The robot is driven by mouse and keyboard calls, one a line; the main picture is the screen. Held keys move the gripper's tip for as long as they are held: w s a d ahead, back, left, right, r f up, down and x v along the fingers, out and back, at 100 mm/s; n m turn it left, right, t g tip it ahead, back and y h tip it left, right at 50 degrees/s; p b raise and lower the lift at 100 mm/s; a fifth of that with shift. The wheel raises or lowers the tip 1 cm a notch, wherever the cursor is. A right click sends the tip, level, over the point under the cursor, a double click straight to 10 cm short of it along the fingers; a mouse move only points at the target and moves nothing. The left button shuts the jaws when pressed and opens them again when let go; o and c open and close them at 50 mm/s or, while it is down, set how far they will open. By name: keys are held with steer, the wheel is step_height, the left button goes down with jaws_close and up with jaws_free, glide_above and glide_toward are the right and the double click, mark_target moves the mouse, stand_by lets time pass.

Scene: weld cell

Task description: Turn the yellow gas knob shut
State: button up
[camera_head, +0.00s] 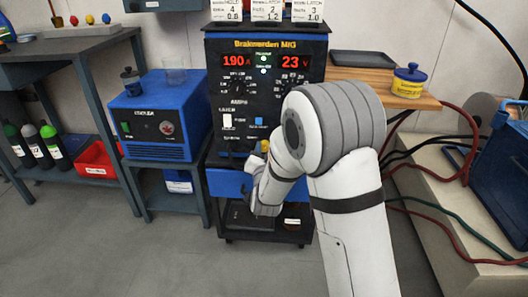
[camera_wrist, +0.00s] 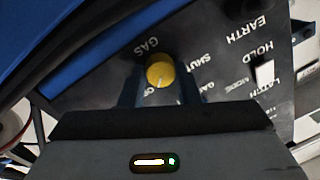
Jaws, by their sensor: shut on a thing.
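The yellow gas knob (camera_wrist: 160,72) is on the dark panel of the welder (camera_wrist: 215,60), whose lettering appears upside down in the wrist view. My gripper (camera_wrist: 159,90) is shut on the knob, with a dark finger on each side of it. The words GAS and SHUT show near the knob; another label beside it is partly hidden by my gripper. In the head view my gripper (camera_head: 258,162) is at the lower front of the welder (camera_head: 225,100), and a bit of yellow shows beside it. The knob's pointer direction is not clear.
A white switch (camera_wrist: 265,72) sits near the HOLD and LATCH labels. The welder's lit displays read 190 A and 23 V. A blue box unit (camera_head: 158,115) stands to the left.

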steer(key=shift+a, duration=0.15)
steer(key=shift+c, duration=1)
steer(key=n, duration=0.4)
steer(key=shift+r+n+p, duration=0.1)
steer(key=shift+n+p, duration=0.2)
steer(key=shift+p, duration=0.05)
steer(key=n+p, duration=0.1)
steer(key=n, duration=0.3)
steer(key=shift+g+h+p, duration=0.3)
steer(key=shift+g+p, duration=0.1)
steer(key=n+p, duration=0.2)
steer(key=n, duration=0.2)
steer(key=shift+r+h, duration=0.15)
steer(key=shift+h, duration=0.15)
steer(key=shift+n+h+p, duration=0.3)
steer(key=shift+n+p, duration=1.15)
steer(key=shift+n, duration=0.65)
